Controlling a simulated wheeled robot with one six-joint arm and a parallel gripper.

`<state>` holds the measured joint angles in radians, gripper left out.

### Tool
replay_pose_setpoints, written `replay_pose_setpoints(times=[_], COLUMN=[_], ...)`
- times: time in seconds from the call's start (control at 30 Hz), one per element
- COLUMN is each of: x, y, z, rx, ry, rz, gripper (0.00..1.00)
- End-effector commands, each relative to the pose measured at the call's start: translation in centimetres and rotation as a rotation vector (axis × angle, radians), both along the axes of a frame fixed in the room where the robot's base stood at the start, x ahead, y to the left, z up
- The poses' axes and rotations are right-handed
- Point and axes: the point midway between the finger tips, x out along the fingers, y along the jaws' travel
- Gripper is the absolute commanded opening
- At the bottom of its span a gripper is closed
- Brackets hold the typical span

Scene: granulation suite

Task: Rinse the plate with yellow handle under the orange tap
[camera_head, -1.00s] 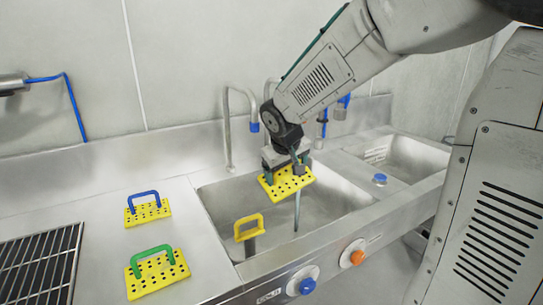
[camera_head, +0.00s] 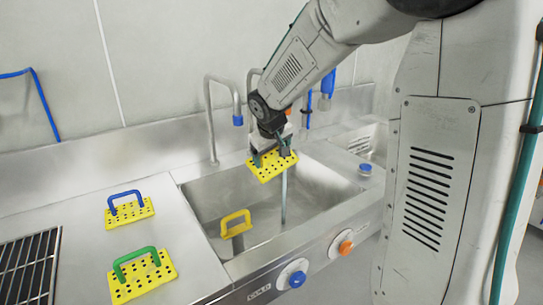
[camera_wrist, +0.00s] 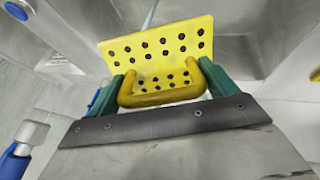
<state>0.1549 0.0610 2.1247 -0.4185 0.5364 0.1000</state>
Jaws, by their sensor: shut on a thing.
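My gripper (camera_head: 272,148) is shut on the yellow handle (camera_wrist: 160,95) of a perforated yellow plate (camera_head: 272,167). It holds the plate tilted above the sink basin (camera_head: 205,205). The plate also fills the upper middle of the wrist view (camera_wrist: 165,50). A thin grey-blue stream (camera_head: 284,200), which looks like water, runs from beneath the plate's right part down into the basin. A small orange tip (camera_head: 289,111) shows beside my gripper. Most of that tap is hidden by my arm. The orange knob (camera_head: 346,247) is on the sink's front.
A blue-tipped tap (camera_head: 237,119) stands behind the basin, with a blue knob (camera_head: 292,279) in front. Plates with a blue handle (camera_head: 130,213) and a green handle (camera_head: 142,280) lie on the left counter beside a rack (camera_head: 28,265).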

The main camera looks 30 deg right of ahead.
Motion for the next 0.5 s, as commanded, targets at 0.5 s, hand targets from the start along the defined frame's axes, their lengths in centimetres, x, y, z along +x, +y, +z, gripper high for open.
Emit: replay_pose_setpoints(times=[0.5], x=[4.2], y=[-2.9], z=[-1.0], rx=[0.0], ry=[-0.001], rz=[-0.002], gripper=[0.51])
